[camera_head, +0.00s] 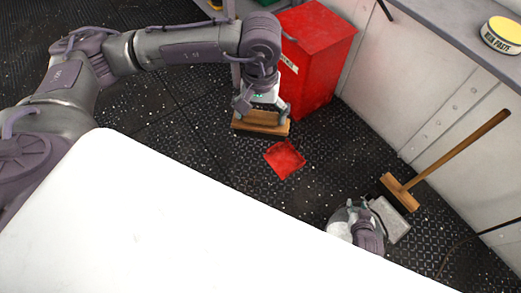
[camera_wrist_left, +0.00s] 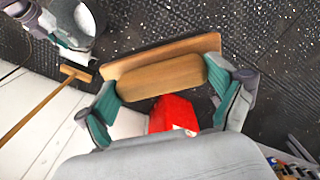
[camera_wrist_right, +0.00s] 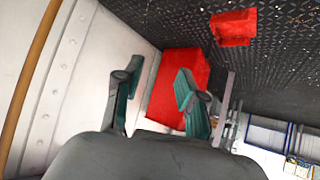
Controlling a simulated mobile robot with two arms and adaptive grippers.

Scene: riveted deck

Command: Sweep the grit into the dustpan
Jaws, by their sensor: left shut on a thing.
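My left gripper (camera_head: 262,110) is shut on a wooden brush (camera_head: 260,123), held low over the dark floor; whether it touches the floor is unclear. The brush spans both fingers (camera_wrist_left: 160,78) in the left wrist view. A red dustpan (camera_head: 285,158) lies on the floor just right of and nearer than the brush; the right wrist view shows it at the top (camera_wrist_right: 234,27). Pale grit-like specks (camera_head: 188,128) are scattered over the floor. My right gripper (camera_head: 388,220) is low at the right, beside the broom head; its fingers (camera_wrist_right: 158,98) are apart and empty.
A red bin (camera_head: 318,58) stands behind the brush. A long-handled broom (camera_head: 455,150) leans at the right near a pale riveted wall (camera_head: 445,100). Floor left of the brush is open.

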